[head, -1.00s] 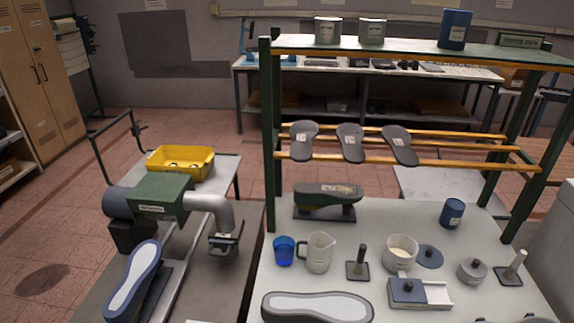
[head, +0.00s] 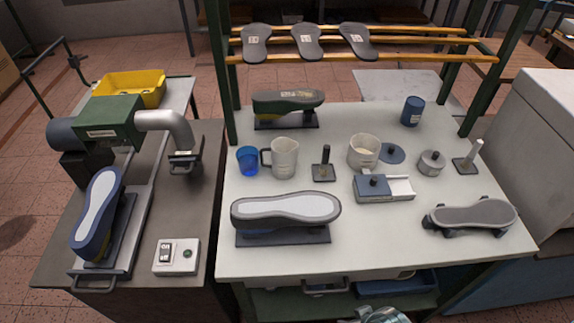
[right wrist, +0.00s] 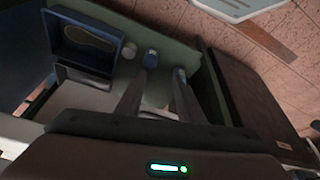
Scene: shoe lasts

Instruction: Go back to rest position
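My right gripper (right wrist: 158,98) shows in the right wrist view. Its two dark fingers stand apart and I see nothing held between them. Neither gripper can be made out in the head view. In that view a shoe last with a pale sole (head: 286,208) lies on the white worktable (head: 370,250). A dark last with a green and yellow side (head: 287,102) stands on a plate behind it. A blue last with a pale sole (head: 97,208) stands tilted on the left bench. A grey sole-shaped piece (head: 472,215) lies at the table's right.
Cups, pots and a blue tray block (head: 373,188) stand mid-table. Insoles hang on the orange rail (head: 440,57). A green machine (head: 112,118) and switch box (head: 177,257) sit on the left bench. The right wrist view shows a blue bin (right wrist: 70,52). A grey cabinet (head: 545,125) stands right.

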